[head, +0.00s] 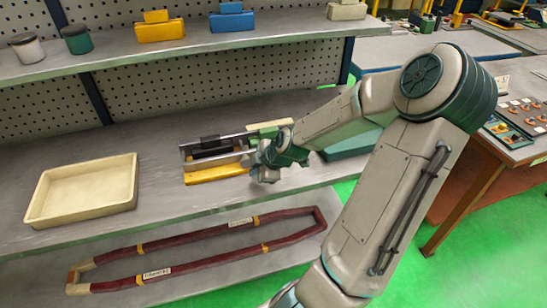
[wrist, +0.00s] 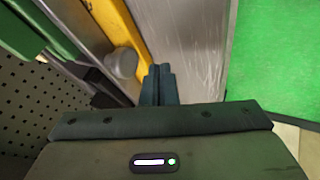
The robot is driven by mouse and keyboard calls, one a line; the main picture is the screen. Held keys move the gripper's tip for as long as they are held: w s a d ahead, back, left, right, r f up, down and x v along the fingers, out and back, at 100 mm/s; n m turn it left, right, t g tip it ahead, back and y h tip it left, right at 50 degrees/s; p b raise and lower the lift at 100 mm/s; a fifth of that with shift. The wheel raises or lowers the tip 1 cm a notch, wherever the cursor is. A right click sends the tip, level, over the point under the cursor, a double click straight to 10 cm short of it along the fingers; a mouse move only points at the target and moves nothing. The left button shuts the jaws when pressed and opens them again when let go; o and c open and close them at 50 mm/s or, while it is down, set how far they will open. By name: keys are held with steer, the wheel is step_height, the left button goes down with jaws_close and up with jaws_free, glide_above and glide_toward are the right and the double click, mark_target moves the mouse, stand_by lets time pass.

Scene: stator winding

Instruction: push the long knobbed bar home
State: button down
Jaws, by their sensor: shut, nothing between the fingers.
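A fixture with metal rails, a black block (head: 210,143) and a yellow base (head: 207,175) sits on the grey bench. A long metal bar (head: 218,160) runs along its front side in the head view. In the wrist view the bar (wrist: 82,28) runs beside the yellow strip (wrist: 125,30). A round grey knob (wrist: 122,63) is at its near end. My gripper (head: 256,165) is at the right end of the fixture. Its dark fingers (wrist: 160,72) are shut and empty, just right of the knob in the wrist view. I cannot tell whether they touch it.
A cream tray (head: 84,212) stands left of the fixture. A dark red winding loop (head: 205,245) lies on the lower shelf in front. A shelf above holds cups (head: 77,40) and yellow and blue blocks (head: 232,20). Bare bench lies between tray and fixture.

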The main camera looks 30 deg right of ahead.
steer(key=shift+v, duration=0.85)
steer(key=shift+s+a+r, duration=0.2)
steer(key=shift+a+r, duration=0.1)
steer(key=shift+r, duration=0.05)
steer(key=p+v, duration=0.2)
steer(key=v, duration=0.5)
steer(key=shift+s+d+r, duration=0.15)
steer(key=shift+s+d, duration=0.1)
